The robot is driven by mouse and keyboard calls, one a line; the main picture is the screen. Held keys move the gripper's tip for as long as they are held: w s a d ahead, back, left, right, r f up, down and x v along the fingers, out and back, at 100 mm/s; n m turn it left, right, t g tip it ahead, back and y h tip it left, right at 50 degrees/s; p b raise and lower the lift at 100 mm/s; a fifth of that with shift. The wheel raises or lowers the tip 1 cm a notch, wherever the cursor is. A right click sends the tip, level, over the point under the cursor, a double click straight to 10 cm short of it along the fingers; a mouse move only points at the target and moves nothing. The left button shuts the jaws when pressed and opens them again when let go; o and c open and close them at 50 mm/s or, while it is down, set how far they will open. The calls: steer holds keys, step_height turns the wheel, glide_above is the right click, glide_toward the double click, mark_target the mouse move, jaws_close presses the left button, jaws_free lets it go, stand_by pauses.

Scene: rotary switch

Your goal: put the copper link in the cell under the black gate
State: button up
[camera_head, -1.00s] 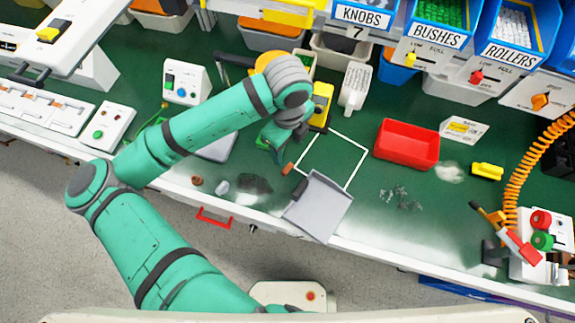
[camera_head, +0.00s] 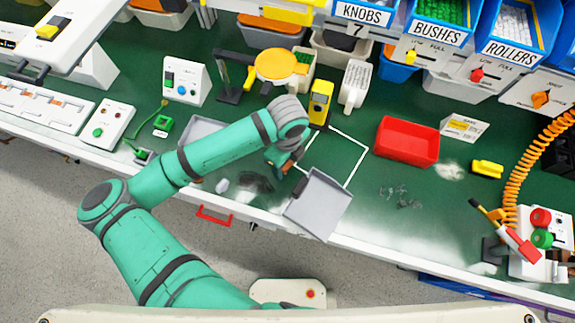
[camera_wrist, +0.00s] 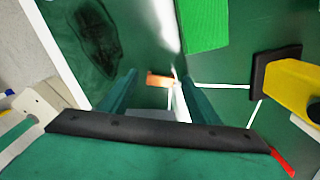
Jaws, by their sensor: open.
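A small copper-coloured piece, which looks like the copper link (camera_head: 287,166), lies on the green bench left of the white outlined square. In the wrist view the copper piece (camera_wrist: 158,80) shows beyond and between my fingers, with a gap on each side. My gripper (camera_wrist: 156,95) is open and empty, pointing down at it; in the head view my gripper (camera_head: 280,160) is partly hidden by my own wrist. A white strip with several cells (camera_head: 40,112) lies at the far left. I cannot make out which cell has a black gate.
A grey dustpan (camera_head: 318,204) lies just right of my gripper at the bench's front edge. A yellow device (camera_head: 320,102) stands behind it. A red tray (camera_head: 407,142) is further right. A dark smudge (camera_head: 254,183) marks the bench.

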steer(key=c, duration=1.2)
steer(key=shift+r, duration=0.1)
